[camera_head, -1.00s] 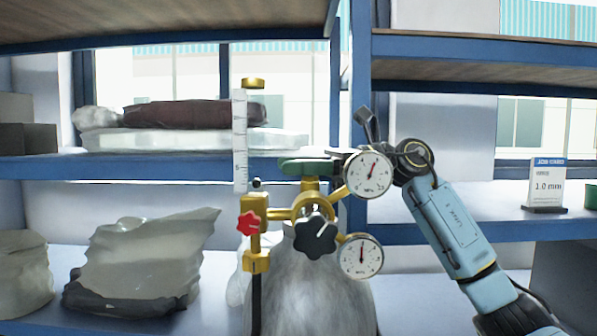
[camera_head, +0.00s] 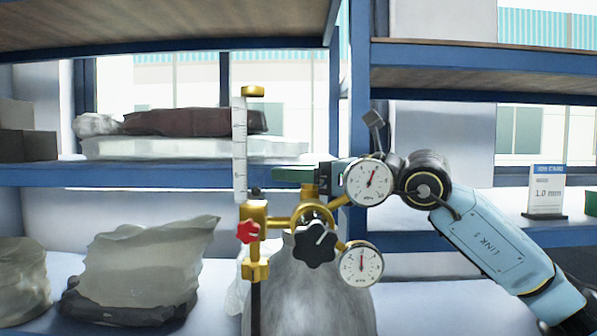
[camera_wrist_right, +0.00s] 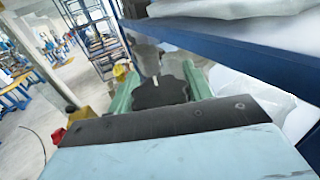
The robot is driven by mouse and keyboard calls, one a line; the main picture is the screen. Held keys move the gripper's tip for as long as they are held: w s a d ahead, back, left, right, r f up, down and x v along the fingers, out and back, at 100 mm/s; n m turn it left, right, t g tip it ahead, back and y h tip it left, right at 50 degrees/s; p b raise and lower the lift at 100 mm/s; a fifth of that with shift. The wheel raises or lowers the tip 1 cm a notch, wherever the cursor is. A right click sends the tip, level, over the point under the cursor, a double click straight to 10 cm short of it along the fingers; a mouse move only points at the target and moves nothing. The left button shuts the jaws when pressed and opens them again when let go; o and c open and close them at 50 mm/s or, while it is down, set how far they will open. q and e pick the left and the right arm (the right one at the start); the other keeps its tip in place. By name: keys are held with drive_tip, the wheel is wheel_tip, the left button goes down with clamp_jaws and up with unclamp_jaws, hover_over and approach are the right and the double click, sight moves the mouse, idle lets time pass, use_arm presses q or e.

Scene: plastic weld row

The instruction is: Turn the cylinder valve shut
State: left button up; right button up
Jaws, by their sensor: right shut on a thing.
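A grey gas cylinder (camera_head: 312,285) stands upright in the middle of the head view. Its brass regulator carries two white dial gauges (camera_head: 361,263), a black star knob (camera_head: 314,243), a red knob (camera_head: 248,231) and a clear flow tube (camera_head: 239,150). My right gripper (camera_head: 294,174) has green fingers at the top of the valve, above the regulator. In the right wrist view its fingers (camera_wrist_right: 160,76) are shut on a dark lobed valve handwheel (camera_wrist_right: 160,93). The head view mostly hides the handwheel. My left gripper is out of view.
Blue-edged shelves (camera_head: 150,172) stand behind the cylinder on both sides. Wrapped bundles (camera_head: 140,268) lie at the left. A small sign (camera_head: 546,190) stands on the right shelf. The upper gauge (camera_head: 368,182) is close to my right wrist.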

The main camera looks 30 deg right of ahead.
idle(0.5)
drive_tip(key=o, duration=1)
drive_tip(key=shift+c, duration=0.2)
wheel_tip(320, 180, up, 10)
drive_tip(key=shift+p, duration=0.75)
drive_tip(key=shift+d, duration=0.1)
